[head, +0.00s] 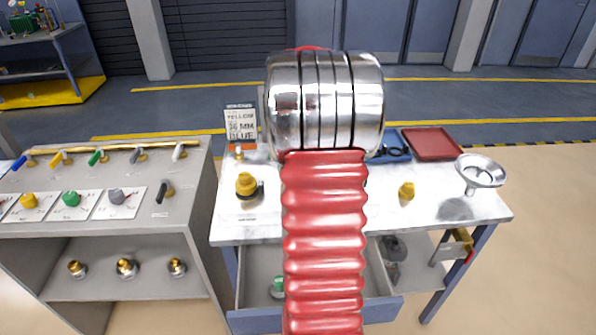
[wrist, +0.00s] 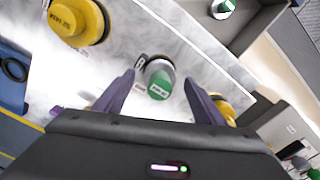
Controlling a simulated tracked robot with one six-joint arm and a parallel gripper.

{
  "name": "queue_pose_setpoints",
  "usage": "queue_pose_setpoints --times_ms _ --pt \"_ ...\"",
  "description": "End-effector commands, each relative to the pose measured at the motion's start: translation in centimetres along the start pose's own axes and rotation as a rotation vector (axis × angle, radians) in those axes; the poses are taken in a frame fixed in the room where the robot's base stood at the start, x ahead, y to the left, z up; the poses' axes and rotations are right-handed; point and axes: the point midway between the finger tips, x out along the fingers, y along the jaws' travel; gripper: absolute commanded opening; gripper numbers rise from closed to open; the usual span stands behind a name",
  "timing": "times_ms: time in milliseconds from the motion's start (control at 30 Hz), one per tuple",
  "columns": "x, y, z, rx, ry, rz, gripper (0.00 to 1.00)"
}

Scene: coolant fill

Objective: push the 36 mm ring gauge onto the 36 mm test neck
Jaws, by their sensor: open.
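My gripper (wrist: 159,77) is open, its two purple fingers spread on either side of a green-topped cylindrical piece (wrist: 158,84) on the pale bench top. White labels sit on and beside this piece, too small to read surely, and a dark curved part (wrist: 141,62) lies against its upper left. I cannot tell which part is the 36 mm ring gauge and which the test neck, nor whether the fingers touch anything. In the head view my arm hides the gripper and this piece.
A yellow-capped piece (head: 246,185) stands left on the bench, another yellow one (head: 407,191) right. An open drawer (head: 256,292) is in front. A sign (head: 241,124) stands behind.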

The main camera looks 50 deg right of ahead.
Motion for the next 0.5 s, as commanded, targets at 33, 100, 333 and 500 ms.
queue_pose_setpoints --times_ms 33,100,333,500 --pt "0.0 0.0 0.0 0.000 0.000 0.000 0.64" --pt "0.0 0.0 0.0 0.000 0.000 0.000 0.64" --pt "-0.7 0.0 0.0 0.000 0.002 0.001 0.64" --pt "-2.7 0.0 -0.1 0.000 0.003 0.002 0.64"
